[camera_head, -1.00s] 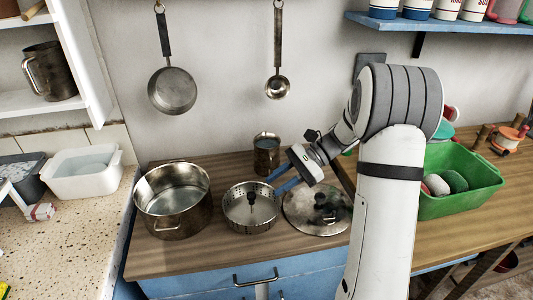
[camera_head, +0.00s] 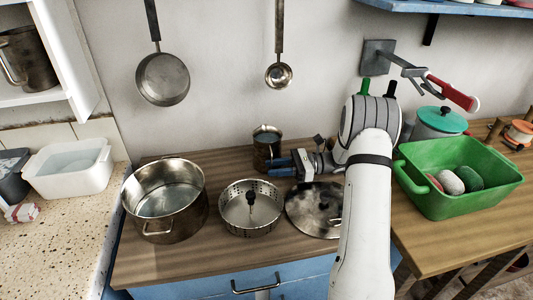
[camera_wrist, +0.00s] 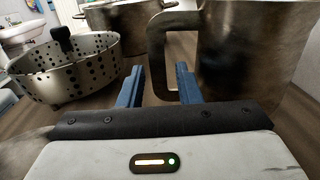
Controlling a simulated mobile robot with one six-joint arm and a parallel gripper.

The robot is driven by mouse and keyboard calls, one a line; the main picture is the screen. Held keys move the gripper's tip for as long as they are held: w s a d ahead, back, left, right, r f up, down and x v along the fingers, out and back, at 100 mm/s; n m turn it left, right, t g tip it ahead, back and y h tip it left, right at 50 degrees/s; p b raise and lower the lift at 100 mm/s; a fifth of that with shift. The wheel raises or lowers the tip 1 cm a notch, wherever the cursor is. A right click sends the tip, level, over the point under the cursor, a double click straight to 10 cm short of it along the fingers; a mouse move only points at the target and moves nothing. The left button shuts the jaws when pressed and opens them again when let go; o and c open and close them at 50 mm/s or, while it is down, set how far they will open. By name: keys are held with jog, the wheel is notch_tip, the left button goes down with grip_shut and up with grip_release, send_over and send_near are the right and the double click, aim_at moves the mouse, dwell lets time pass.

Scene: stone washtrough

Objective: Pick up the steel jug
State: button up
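The steel jug (camera_head: 266,148) stands upright on the wooden counter against the back wall. In the wrist view the jug (camera_wrist: 240,50) fills the upper right, its squared handle pointing left. My gripper (camera_head: 272,166) is at the jug's front right, low over the counter, its blue fingers pointing left. In the wrist view my gripper (camera_wrist: 158,78) is open and the handle's upright bar shows between the two fingertips. I cannot tell whether the fingers reach around the bar or stop just short of it. Nothing is held.
A large steel pot (camera_head: 168,222) and a perforated steamer (camera_head: 250,222) stand left and in front of the jug. A dark lid (camera_head: 308,214) lies below my gripper. A green tub (camera_head: 420,190) is at right. A pan (camera_head: 163,82) and ladle (camera_head: 279,75) hang above.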

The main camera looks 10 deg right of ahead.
aim_at(266, 169)
jog(key=a, duration=0.3)
jog(key=shift+a, duration=0.2)
grip_shut()
dwell(1.2)
